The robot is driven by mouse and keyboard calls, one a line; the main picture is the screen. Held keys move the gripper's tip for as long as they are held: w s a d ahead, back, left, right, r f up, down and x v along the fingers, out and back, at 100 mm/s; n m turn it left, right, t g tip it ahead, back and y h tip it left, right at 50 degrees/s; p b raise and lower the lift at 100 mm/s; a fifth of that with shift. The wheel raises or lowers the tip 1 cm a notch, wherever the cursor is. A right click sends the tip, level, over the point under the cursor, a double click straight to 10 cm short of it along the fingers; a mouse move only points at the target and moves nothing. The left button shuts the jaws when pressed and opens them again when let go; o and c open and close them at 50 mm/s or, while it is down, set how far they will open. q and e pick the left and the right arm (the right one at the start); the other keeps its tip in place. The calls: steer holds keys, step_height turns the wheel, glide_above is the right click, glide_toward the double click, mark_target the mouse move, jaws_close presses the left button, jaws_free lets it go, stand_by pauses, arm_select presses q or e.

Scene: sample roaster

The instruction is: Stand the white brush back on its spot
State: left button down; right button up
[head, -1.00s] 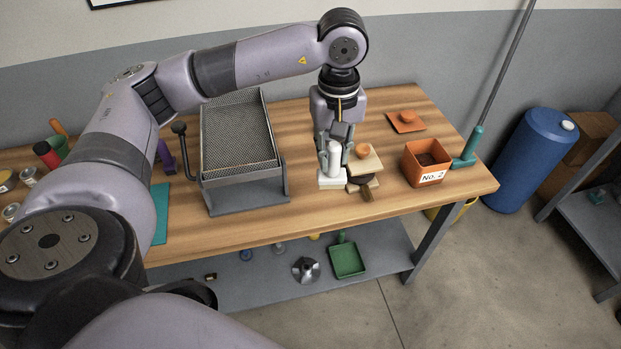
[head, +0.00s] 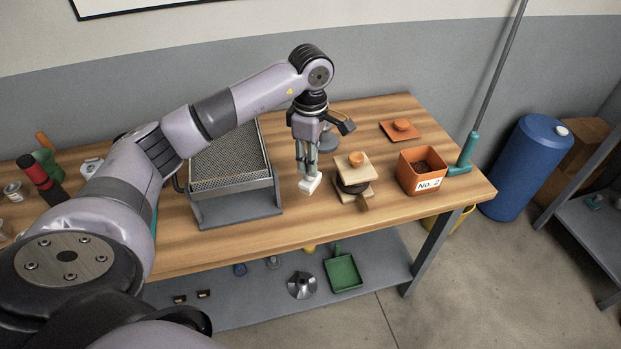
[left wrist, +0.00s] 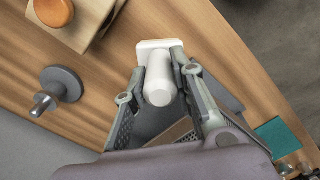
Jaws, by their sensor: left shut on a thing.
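The white brush (head: 310,185) is in my left gripper (head: 307,160), with its broad block end down and a little tilted. In the left wrist view the brush (left wrist: 160,78) has its round handle between the two fingers of my left gripper (left wrist: 162,82), which are shut on it. The block end lies beyond the fingertips, over the wooden bench (head: 250,240). I cannot tell whether it touches the bench. My right gripper is not in view.
A wooden block stack with an orange knob (head: 355,160) stands right of the brush. A sieve tray (head: 232,165) is on the left. A grey knobbed piece (left wrist: 56,92) stands close by. An orange box (head: 422,172) is farther right. Bare bench lies in front.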

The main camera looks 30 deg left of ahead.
mark_target(311, 181)
arm_select(q)
steer(key=shift+f, duration=0.8)
steer(key=shift+d+f, duration=0.1)
steer(key=shift+f, duration=0.85)
step_height(311, 181, down, 3)
steer(key=shift+f+p, duration=0.15)
steer(key=shift+p, duration=0.4)
steer(key=shift+f, duration=0.25)
steer(key=c, duration=1.3)
jaws_free()
steer(key=shift+c, duration=0.2)
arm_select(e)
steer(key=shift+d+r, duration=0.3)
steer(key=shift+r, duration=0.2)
arm_select(q)
steer(key=shift+r, duration=0.15)
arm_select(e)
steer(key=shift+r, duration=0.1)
